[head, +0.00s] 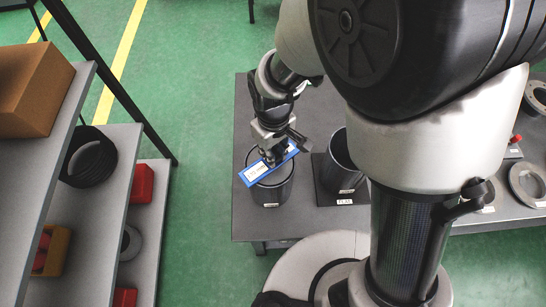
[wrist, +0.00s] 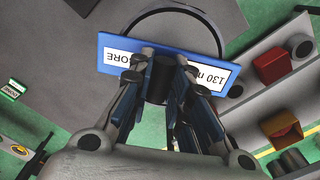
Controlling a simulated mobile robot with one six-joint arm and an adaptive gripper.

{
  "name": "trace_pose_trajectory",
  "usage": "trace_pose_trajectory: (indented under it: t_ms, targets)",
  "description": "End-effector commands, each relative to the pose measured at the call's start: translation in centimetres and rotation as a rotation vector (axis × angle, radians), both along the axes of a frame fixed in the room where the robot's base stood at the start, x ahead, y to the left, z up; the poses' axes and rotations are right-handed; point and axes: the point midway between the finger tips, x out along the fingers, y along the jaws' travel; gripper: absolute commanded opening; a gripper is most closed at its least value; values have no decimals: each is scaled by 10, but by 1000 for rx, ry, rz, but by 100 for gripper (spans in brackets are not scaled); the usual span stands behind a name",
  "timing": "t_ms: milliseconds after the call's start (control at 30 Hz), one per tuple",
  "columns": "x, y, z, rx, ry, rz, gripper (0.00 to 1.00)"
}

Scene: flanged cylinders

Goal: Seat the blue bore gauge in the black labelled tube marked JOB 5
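The blue bore gauge (head: 251,179) is a flat blue plate with a white label. In the wrist view the gauge (wrist: 106,67) shows part of its print, "130" and "BORE", upside down. My gripper (head: 273,156) is shut on its dark central grip; in the wrist view the fingers (wrist: 160,78) lie on both sides of it. The plate lies across the mouth of a black tube (head: 272,192), slanting in the picture and reaching past the rim. I cannot tell whether it touches the rim. The tube's small front label is too small to read.
A second black tube (head: 340,174) stands close by on a dark plate (head: 325,190) labelled "FLAT". Grey flanged rings (head: 526,184) lie at the table's right. Shelves at left hold a brown box (head: 33,90), black rings (head: 91,160) and red bins (head: 141,184).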

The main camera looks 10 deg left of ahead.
Motion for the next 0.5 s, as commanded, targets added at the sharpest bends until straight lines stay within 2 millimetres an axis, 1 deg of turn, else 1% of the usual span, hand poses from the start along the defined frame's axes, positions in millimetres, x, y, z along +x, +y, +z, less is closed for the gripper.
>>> trace_pose_trajectory:
  t_ms: [33, 167, 500]
  targets:
    - [0, 0, 0, 0, 0, -1, 8]
    - [0, 0, 0, 0, 0, -1, 0]
    - [0, 0, 0, 1, -1, 0, 0]
